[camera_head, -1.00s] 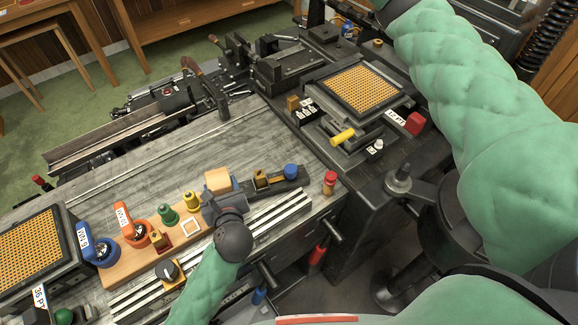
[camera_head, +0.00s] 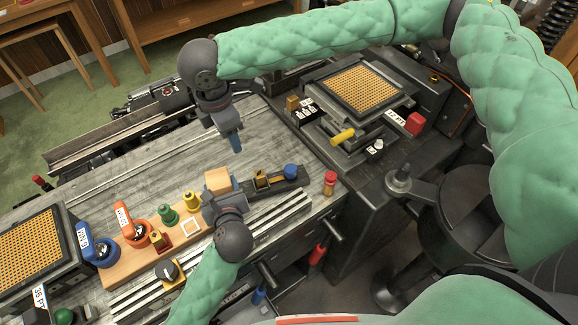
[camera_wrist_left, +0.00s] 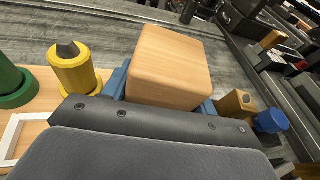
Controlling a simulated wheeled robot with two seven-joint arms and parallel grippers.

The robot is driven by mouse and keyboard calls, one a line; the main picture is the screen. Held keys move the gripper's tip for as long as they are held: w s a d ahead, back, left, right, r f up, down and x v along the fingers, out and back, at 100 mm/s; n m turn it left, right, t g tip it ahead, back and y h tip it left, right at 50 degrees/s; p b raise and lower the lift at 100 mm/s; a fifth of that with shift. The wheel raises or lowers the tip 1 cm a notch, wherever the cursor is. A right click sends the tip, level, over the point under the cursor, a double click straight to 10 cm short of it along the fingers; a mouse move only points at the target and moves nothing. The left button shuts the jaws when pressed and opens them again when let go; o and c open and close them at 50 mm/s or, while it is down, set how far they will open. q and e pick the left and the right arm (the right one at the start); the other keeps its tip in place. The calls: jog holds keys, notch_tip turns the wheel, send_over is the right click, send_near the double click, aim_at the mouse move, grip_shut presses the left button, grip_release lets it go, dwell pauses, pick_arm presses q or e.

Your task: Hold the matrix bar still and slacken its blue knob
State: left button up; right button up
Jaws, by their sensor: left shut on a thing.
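The matrix bar (camera_head: 266,188) is a dark bar lying on the bench, with a brass-coloured slider (camera_head: 262,179) and a blue knob (camera_head: 291,171) near its right end. The knob also shows at the right of the left wrist view (camera_wrist_left: 271,121). My left gripper (camera_head: 221,187) is shut on a light wooden block (camera_wrist_left: 171,68) at the bar's left end, a blue finger at either side. Whether the block belongs to the bar is unclear. My right gripper (camera_head: 236,143) hangs fingers down above the bench, behind and left of the knob, apart from it. Its finger gap does not show.
A wooden rack with yellow (camera_head: 191,201), green (camera_head: 167,214), orange (camera_head: 133,226) and blue (camera_head: 97,246) pieces stands left of my left gripper. A red-topped bottle (camera_head: 330,183) is right of the knob. A yellow-handled lever (camera_head: 343,136) stands farther back. Bench behind the bar is clear.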

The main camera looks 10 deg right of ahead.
aim_at(290, 169)
jog(key=d+f+h, duration=0.1)
jog(key=d+f, duration=0.3)
jog(key=f, duration=0.1)
jog(key=d+f+m+h, duration=0.1)
jog(key=d+f, duration=0.4)
jog(key=f, duration=0.1)
jog(key=d+f+h, duration=0.1)
jog(key=d+f, duration=0.4)
jog(key=f, duration=0.1)
jog(key=shift+s+m+h, duration=0.1)
jog(key=shift+m+h, duration=0.3)
jog(key=c, duration=1)
